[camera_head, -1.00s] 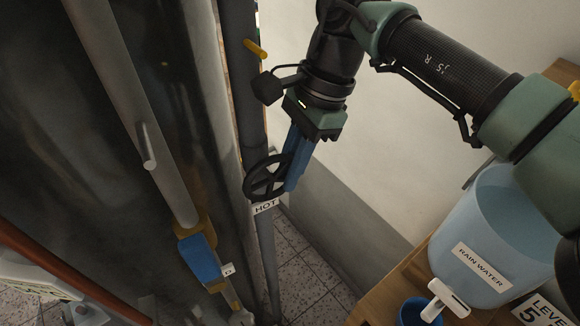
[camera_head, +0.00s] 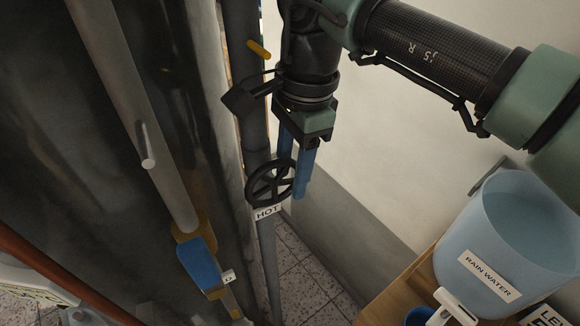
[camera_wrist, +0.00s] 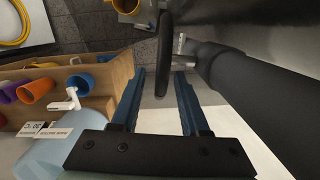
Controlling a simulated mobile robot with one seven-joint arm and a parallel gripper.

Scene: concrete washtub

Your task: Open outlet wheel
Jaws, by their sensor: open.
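A black spoked handwheel (camera_head: 270,184) sits on a grey vertical pipe, with a white HOT label (camera_head: 267,212) just below it. I see no label reading outlet. My gripper (camera_head: 294,184) hangs beside and over the wheel, with its two blue fingers pointing down and spread apart. In the wrist view the wheel (camera_wrist: 163,58) shows edge-on between the two open fingers (camera_wrist: 159,75), and neither finger clearly touches it. In the head view the left finger is partly hidden behind the wheel's rim.
A grey pipe with a blue-handled valve (camera_head: 200,264) stands to the left. A pale blue RAIN WATER bucket (camera_head: 475,245) stands on a wooden shelf (camera_head: 408,283) at the right. A yellow handle (camera_head: 259,49) sticks out above. Tiled floor lies below.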

